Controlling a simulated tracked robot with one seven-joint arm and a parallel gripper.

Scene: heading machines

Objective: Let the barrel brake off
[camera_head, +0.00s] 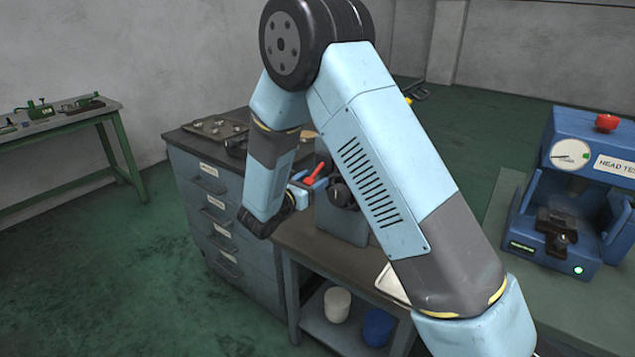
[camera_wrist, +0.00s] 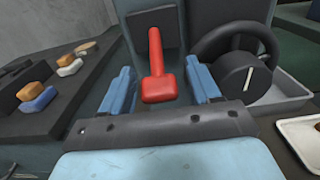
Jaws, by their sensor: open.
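A red lever (camera_wrist: 155,58) with a blocky end stands on a dark plate on the front of a grey machine (camera_wrist: 222,12) in the wrist view. It also shows in the head view (camera_head: 315,174), partly behind my arm. I take it to be the barrel brake, though no label is readable. My gripper (camera_wrist: 160,84) is open, with one blue finger on each side of the lever's blocky end. Gaps show between the fingers and the red part. Whether the end is fully within the finger depth is hard to tell.
A black handwheel (camera_wrist: 205,45) and a dark knob with a white mark (camera_wrist: 243,80) sit close right of the lever. A grey tray (camera_wrist: 285,92) lies beyond. Left is a dark bench top with blue, orange and white pieces (camera_wrist: 38,100). A blue head tester (camera_head: 572,150) stands far right.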

